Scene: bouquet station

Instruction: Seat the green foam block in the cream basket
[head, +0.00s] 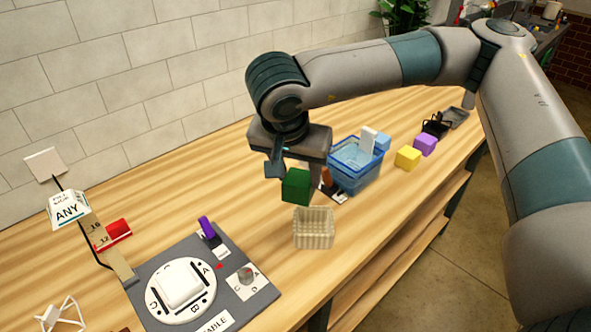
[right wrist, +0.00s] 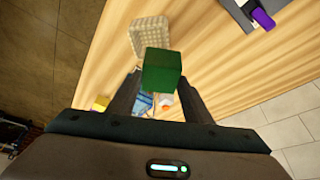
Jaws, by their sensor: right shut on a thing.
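The green foam block (head: 296,186) is held by my right gripper (head: 297,168), above the table. It also shows in the right wrist view (right wrist: 162,71), between the two fingers of my right gripper (right wrist: 161,92). The cream basket (head: 314,229) stands on the table just below and slightly right of the block in the head view. The exact height of the block over the basket is hard to tell. My left gripper is in neither view.
A blue bin (head: 355,172) stands right behind the basket. Yellow (head: 408,157) and purple (head: 425,144) blocks lie farther right. A grey board with a white dial (head: 181,285) lies left of the basket, with a red block (head: 113,233) beyond. The front table edge is close.

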